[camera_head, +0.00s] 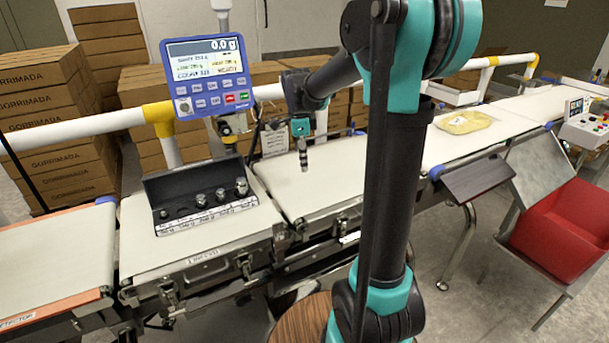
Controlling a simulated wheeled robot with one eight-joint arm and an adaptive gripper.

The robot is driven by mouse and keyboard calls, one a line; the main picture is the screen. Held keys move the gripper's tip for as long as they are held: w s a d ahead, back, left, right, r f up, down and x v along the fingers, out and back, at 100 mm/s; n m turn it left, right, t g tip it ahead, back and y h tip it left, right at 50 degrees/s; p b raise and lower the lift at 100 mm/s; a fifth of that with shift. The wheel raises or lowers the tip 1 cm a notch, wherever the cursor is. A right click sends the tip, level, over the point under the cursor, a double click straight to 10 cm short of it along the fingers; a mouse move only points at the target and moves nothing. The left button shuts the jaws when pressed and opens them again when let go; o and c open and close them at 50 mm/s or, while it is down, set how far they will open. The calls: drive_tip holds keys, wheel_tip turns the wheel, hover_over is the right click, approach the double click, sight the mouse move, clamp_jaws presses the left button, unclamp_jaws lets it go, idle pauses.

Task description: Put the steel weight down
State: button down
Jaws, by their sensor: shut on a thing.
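My gripper (303,158) points down over the cream weighing belt (335,190), right of the open black weight case. It is shut on a small grey thing, which I take to be the steel weight; it is too small and too covered by the fingers to make out clearly. I cannot tell whether it touches the belt. The black case (192,180) stands open on the left belt section, with several steel weights (241,186) of different sizes in a row. The blue indicator (206,73) reads 0.0 g.
My arm crosses the middle of the view and hides part of the belt. A yellow packet (463,122) lies on the right belt. A red bin (566,232) stands at the right. Cardboard boxes (55,115) and a white rail (80,128) are behind. The belt around my gripper looks clear.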

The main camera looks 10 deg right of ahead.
drive_tip(key=shift+f, duration=2.75)
drive_tip(key=c, duration=1.4)
unclamp_jaws()
drive_tip(key=shift+f, duration=0.1)
drive_tip(key=r, duration=0.8)
drive_tip(key=a+r, duration=0.1)
drive_tip(key=r, duration=0.3)
drive_tip(key=shift+w+r, duration=0.1)
drive_tip(key=shift+r, duration=0.05)
